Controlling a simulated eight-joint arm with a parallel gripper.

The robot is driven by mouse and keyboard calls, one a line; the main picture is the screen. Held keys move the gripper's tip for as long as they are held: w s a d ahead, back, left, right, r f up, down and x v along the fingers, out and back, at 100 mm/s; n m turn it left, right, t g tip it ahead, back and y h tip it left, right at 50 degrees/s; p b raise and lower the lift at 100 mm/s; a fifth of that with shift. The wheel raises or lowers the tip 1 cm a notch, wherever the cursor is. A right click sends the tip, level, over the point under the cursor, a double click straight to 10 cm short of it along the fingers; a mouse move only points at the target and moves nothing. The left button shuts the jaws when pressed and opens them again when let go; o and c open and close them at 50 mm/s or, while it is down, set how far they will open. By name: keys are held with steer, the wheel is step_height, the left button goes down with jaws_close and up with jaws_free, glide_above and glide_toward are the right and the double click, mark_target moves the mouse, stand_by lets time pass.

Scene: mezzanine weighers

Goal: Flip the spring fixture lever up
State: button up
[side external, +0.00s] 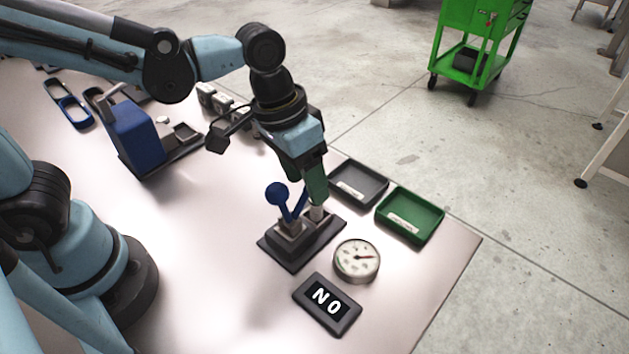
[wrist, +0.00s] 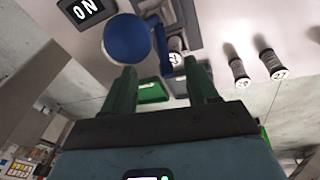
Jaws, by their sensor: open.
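The spring fixture (side external: 300,246) stands on the table, a dark base plate with a grey block on it. Its blue lever ends in a round blue knob (side external: 277,193) that stands up and leans to the left of the block. A second blue bar rises to the right of it, in front of my gripper. My gripper (side external: 316,203) points down over the right part of the fixture, right of the knob. In the wrist view its two green fingers (wrist: 163,78) are apart, and the blue knob (wrist: 127,39) shows beyond the left fingertip. I cannot tell whether a finger touches the lever.
A grey tray (side external: 358,183) and a green tray (side external: 409,216) lie behind, near the table edge. A blue device (side external: 137,135) stands at the left.

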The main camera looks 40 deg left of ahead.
steer(key=shift+w+f+g, duration=0.35)
steer(key=shift+w+g, duration=0.3)
steer(key=shift+g, duration=0.25)
step_height(320, 180, up, 12)
steer(key=a, duration=0.2)
steer(key=s+a+f+n+t+y, duration=0.2)
steer(key=a+f+t, duration=0.5)
steer(key=a, duration=0.6)
steer(key=shift+f+t, duration=0.3)
steer(key=shift+f, duration=0.25)
steer(key=shift+s, duration=0.1)
